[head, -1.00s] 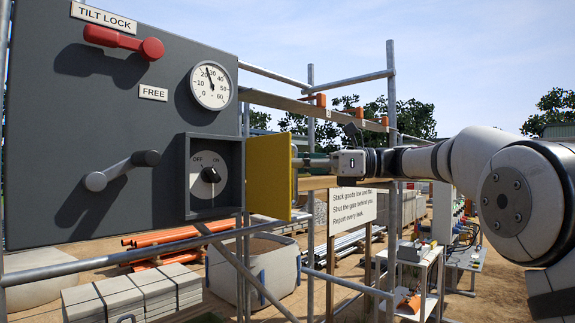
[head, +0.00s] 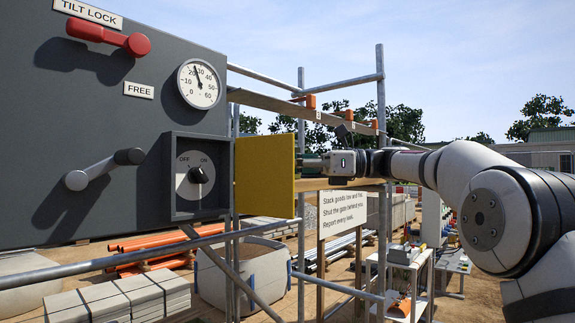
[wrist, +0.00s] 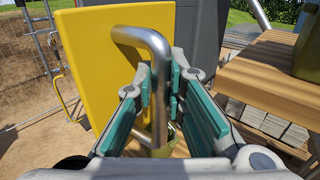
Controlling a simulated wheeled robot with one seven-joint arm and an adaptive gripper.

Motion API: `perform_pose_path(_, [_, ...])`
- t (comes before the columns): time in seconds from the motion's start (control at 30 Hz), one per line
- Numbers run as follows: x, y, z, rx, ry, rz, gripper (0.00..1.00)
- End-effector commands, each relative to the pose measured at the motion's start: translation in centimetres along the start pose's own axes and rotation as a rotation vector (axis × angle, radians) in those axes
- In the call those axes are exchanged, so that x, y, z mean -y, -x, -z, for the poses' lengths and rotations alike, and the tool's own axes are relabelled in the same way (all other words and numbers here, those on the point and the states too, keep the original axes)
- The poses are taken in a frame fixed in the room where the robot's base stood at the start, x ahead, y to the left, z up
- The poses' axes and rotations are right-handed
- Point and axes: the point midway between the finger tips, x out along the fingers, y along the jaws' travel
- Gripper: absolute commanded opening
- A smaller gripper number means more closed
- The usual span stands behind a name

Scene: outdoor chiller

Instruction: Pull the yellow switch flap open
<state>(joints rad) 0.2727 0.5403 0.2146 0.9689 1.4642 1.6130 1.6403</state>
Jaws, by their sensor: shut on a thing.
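The yellow flap (head: 265,176) stands swung out on the right side of the dark switch box (head: 167,178). Inside the box the OFF/ON dial with its black knob (head: 198,175) is exposed. In the wrist view the yellow flap (wrist: 100,60) carries a bent metal bar handle (wrist: 156,50). My gripper (wrist: 160,95) has its green-padded fingers on both sides of the handle and is shut on it. In the head view my gripper (head: 318,163) is at the flap's far side, its fingertips partly hidden behind the flap.
The grey panel also bears a red lever (head: 108,36), a gauge (head: 199,84) and a grey lever (head: 103,169). Scaffold poles (head: 381,150) and a plank stand behind my gripper. A wooden surface (wrist: 275,80) lies right of my gripper in the wrist view.

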Motion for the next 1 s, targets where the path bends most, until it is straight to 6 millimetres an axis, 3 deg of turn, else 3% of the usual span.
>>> perform_pose_path(0.03, [0.0,0.0,-0.1,0.001,0.0,0.002,0.0])
perform_pose_path(0.07, [0.0,0.0,-0.1,0.001,0.0,0.002,0.19])
perform_pose_path(0.13, [0.0,0.0,-0.1,0.0,0.0,0.002,0.33])
perform_pose_path(0.57, [0.1,0.9,0.0,0.0,0.0,0.003,0.33])
perform_pose_path(1.0, [0.1,9.1,0.1,0.0,0.001,0.004,0.33])
